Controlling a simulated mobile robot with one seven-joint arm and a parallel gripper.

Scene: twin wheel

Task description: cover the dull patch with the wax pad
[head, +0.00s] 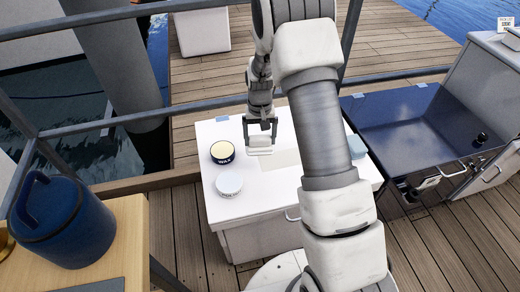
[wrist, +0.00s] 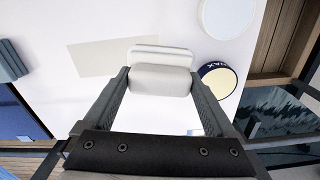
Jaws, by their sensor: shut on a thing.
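The wax pad (head: 261,150) is a pale block with a rounded grip on a flat base; it also shows in the wrist view (wrist: 161,52). My gripper (head: 260,130) is shut on its grip, with one finger on each side in the wrist view (wrist: 160,80). The dull patch (head: 287,158) is a faint beige rectangle on the white cabinet top (head: 258,200). In the wrist view the patch (wrist: 98,58) lies left of the pad, and the pad hides its right end. I cannot tell whether the pad touches the top.
An open wax tin (head: 222,152) with yellow wax and a round white-topped tin (head: 229,185) stand left of the pad. A light blue block (head: 356,147) is at the top's right side. A railing (head: 200,113) runs behind. A blue sink (head: 405,125) stands right.

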